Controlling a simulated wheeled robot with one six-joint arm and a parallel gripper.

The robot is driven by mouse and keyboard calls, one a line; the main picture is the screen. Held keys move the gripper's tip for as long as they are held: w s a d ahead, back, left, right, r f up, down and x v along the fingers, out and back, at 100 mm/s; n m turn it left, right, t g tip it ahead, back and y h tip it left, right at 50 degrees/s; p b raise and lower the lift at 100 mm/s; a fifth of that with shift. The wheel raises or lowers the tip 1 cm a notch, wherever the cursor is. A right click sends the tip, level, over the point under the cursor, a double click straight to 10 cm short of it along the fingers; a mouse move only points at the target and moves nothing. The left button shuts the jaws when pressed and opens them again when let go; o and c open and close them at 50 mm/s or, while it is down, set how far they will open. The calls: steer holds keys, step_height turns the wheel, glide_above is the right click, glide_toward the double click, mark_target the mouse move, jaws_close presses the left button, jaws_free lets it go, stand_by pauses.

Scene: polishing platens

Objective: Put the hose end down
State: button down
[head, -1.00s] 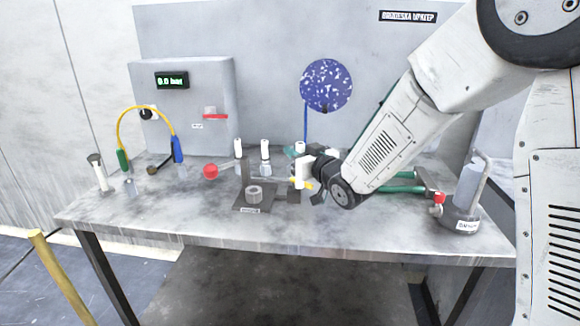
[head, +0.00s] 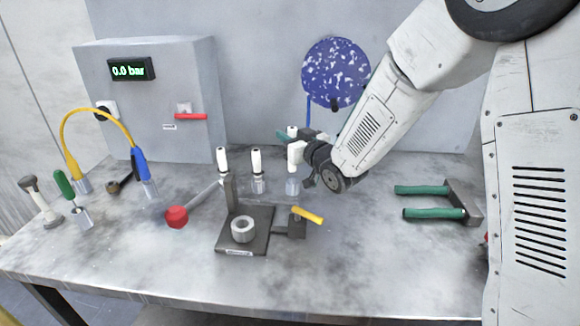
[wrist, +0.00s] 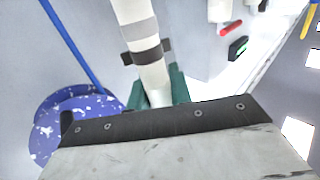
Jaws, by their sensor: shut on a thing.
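My gripper (head: 298,156) is shut on a white cylinder with grey bands (head: 295,151). The cylinder is upright, above or in a small clear-looking holder (head: 292,187); I cannot tell whether it is seated. In the wrist view, the banded cylinder (wrist: 144,45) rises between my green finger pads (wrist: 178,85). The yellow hose (head: 98,111) arches at the far left of the bench, away from my gripper. Its blue end (head: 141,165) stands in a holder at the right of the arch. A green handle (head: 64,184) leans in a metal cup beside the hose's left end.
Two similar white cylinders (head: 222,160) (head: 256,161) stand left of my gripper. A dark fixture (head: 262,220) with a metal ring, a red-knobbed lever (head: 177,217) and a yellow handle (head: 308,215) lies in front. Green-handled tool (head: 435,213) is at right.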

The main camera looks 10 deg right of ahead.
step_height(320, 180, down, 7)
steer(key=shift+r, duration=0.15)
steer(key=shift+s, duration=0.1)
steer(key=c, duration=1.3)
jaws_free()
steer(key=shift+o, duration=0.2)
steer(key=shift+r, duration=0.1)
steer(key=v, duration=1.2)
